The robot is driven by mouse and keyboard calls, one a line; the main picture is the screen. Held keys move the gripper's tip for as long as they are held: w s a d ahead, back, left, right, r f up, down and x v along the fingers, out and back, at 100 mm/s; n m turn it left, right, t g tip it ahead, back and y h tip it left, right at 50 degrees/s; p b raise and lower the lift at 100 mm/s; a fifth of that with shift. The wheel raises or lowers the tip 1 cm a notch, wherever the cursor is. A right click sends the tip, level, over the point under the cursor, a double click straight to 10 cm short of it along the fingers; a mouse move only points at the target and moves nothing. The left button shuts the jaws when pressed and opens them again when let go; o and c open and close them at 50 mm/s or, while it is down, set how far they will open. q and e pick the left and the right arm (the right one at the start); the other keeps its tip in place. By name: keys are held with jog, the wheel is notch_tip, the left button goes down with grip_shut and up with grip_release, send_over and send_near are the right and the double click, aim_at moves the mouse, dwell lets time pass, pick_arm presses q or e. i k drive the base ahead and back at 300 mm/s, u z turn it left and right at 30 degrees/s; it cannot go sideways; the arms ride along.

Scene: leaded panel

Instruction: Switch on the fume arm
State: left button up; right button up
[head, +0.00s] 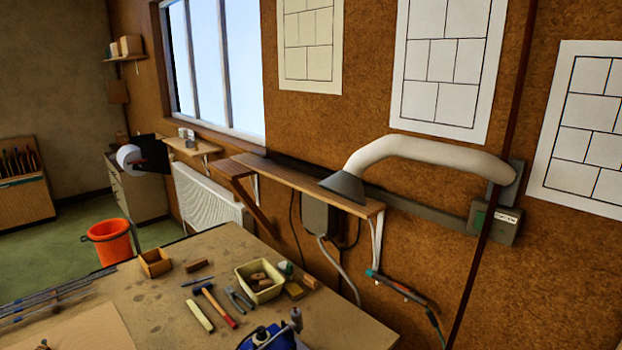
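The fume arm (430,153) is a pale curved duct on the brown wall at the right. Its dark grey cone hood (344,188) hangs over the end of a wooden shelf. A grey box (507,228) sits on the wall below the duct's right end. It has a green part (479,219) on its left and a small white label, too small to read. A dark red vertical pole (484,245) crosses in front of the box and hides part of it. Neither of my grippers is in view.
The workbench (165,312) fills the lower middle, with a hammer (215,307), a yellow tub (260,281) and a blue object (268,338). A wooden shelf (300,183), cables and a soldering-iron-like tool (398,287) are along the wall. An orange bucket (110,243) stands on the green floor.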

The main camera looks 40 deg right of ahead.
aim_at(480, 216)
jog(key=z, duration=1.35)
jog(key=k, duration=1.35)
jog(key=u, duration=0.2)
jog(key=i, duration=0.4)
jog(key=z, duration=0.8)
jog(key=i, duration=1.25)
jog(key=u, duration=0.65)
